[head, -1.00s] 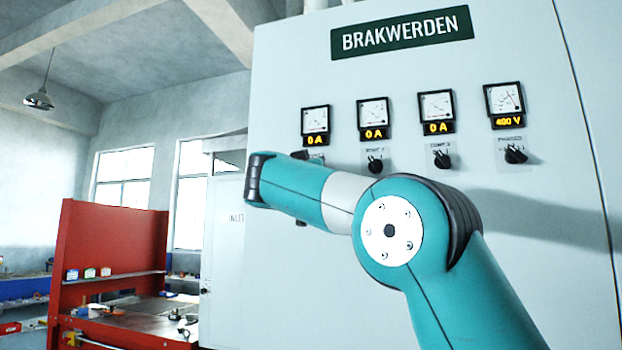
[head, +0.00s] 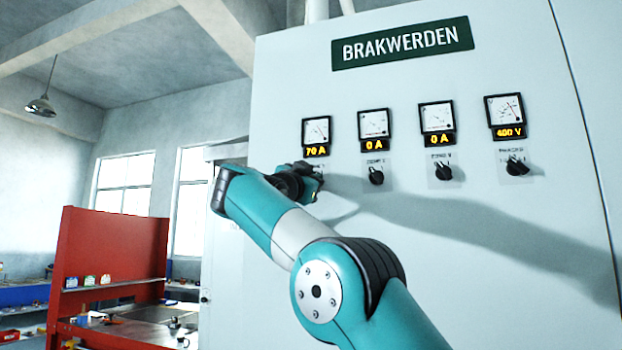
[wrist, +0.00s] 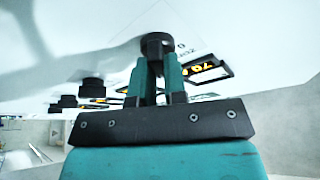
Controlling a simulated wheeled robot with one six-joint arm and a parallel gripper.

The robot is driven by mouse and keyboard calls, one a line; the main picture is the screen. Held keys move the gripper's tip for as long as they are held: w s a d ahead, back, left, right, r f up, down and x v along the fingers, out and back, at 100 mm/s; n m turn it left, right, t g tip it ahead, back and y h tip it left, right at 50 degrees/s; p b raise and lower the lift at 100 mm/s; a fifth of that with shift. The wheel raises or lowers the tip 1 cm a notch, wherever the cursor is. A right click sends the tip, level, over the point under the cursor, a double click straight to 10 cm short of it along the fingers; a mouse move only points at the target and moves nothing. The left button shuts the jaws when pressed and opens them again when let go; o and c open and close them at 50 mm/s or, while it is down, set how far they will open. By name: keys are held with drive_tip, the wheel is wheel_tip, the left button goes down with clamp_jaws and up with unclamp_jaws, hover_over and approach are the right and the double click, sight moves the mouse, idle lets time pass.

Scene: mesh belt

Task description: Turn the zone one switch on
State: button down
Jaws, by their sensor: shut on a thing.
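The grey-white cabinet (head: 470,270) carries a row of black rotary switches, each under a dial meter. The leftmost switch sits below the leftmost meter (head: 316,130), which reads 70 A. In the head view my gripper (head: 314,180) is at this switch and hides it and most of its label. In the wrist view my gripper (wrist: 157,72) is shut on the black switch knob (wrist: 156,42), with a green finger on each side. The lit 70 A readout (wrist: 204,67) shows beside it.
Two more switches (head: 376,176) (head: 443,171) stand to the right under meters reading 0 A. The far-right switch (head: 516,166) is under a 400 V meter. A red workbench (head: 115,255) stands left of the cabinet.

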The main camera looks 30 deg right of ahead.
idle(0.4)
drive_tip(key=c, duration=1.2)
unclamp_jaws()
drive_tip(key=shift+o, duration=0.2)
drive_tip(key=b+v, duration=0.8)
drive_tip(key=v, duration=0.9)
drive_tip(key=shift+a, duration=0.25)
